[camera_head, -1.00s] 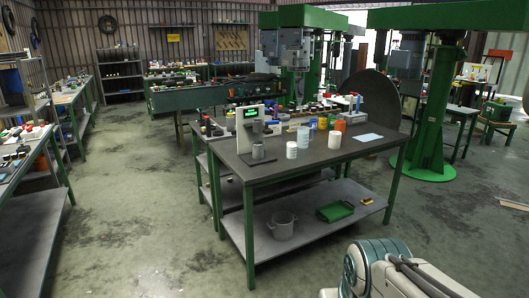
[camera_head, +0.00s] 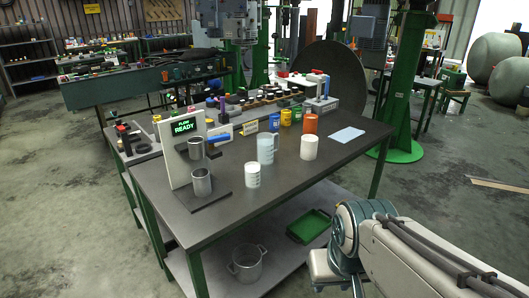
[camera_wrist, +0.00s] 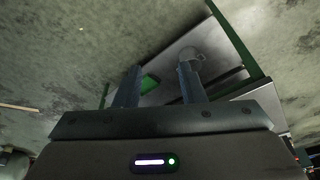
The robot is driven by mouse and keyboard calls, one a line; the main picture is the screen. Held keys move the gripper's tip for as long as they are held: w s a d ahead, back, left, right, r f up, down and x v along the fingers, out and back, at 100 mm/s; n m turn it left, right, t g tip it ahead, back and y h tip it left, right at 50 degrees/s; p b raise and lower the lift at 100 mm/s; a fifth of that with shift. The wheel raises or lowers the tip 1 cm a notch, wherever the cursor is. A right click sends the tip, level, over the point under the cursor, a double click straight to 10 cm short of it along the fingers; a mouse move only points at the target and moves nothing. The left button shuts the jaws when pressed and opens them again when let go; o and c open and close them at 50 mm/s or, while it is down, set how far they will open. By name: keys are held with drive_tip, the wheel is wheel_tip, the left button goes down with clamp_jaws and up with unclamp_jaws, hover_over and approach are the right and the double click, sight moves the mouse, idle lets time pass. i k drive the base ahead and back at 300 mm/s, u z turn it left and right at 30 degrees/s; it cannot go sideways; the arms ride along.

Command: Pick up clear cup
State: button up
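A translucent bluish cup (camera_head: 267,150), apparently with a handle, stands upright on the dark worktable (camera_head: 225,222) in the head view. A smaller whitish cup with marks (camera_head: 253,175) stands just in front of it, and an opaque white cup (camera_head: 309,148) stands to its right. The bluish one looks the clearest, but I cannot be sure. My gripper (camera_wrist: 159,78) is open and empty in the wrist view, its two fingers apart. The floor and a table's lower shelf with a green tray show beyond them. The cups cannot be made out there. My arm is at the lower right of the head view, away from the cups.
A stand with a "FLOW READY" display (camera_head: 185,127) and a metal cup (camera_head: 201,183) is at the table's left. Blue, yellow and orange containers (camera_head: 310,123) line the back. A pot (camera_head: 247,262) and a green tray (camera_head: 309,226) sit on the lower shelf. The table's front right is clear.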

sight(253, 175)
drive_tip(key=z, duration=0.25)
drive_tip(key=i, duration=1.55)
drive_tip(key=z, duration=0.2)
